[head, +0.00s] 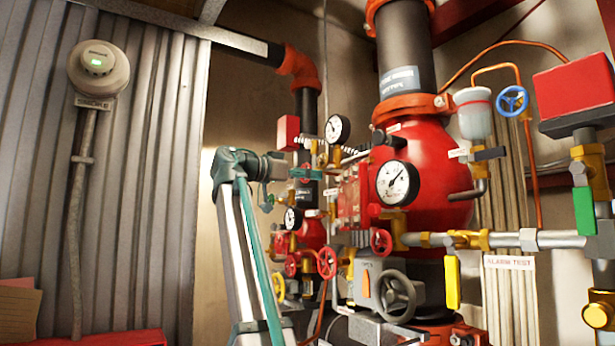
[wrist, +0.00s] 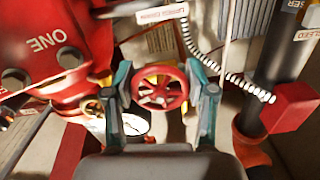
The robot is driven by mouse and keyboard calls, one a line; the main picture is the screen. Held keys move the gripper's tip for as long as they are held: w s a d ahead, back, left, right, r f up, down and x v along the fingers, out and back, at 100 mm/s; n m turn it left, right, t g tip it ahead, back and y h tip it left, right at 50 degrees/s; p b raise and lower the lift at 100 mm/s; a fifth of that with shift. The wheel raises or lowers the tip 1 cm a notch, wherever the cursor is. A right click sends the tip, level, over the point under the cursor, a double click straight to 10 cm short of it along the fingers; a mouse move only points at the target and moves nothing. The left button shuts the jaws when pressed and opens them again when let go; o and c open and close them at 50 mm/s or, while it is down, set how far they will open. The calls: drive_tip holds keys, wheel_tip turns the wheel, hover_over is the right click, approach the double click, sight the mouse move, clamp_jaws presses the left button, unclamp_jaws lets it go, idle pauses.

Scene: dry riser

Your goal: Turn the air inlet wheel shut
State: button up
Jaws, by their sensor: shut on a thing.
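In the wrist view a small red handwheel (wrist: 160,88) with spokes sits between the two teal-and-grey fingers of my gripper (wrist: 164,92). The fingers are closed on its rim from the left and right. Yellow brass shows behind the wheel. In the head view my gripper (head: 290,172) reaches in from the left, among the small fittings left of the big red valve body. The held wheel is small and partly covered there. I cannot read a label that names this wheel as the air inlet.
Pressure gauges (head: 397,183) and other red handwheels (head: 381,241) crowd the area right of and below my gripper. A grey handwheel (head: 397,296) sits lower. In the wrist view a coiled metal hose (wrist: 225,70) and a red box (wrist: 290,107) lie close on the right.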

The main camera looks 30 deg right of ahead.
drive_tip(key=shift+m, duration=0.4)
drive_tip(key=o, duration=1.2)
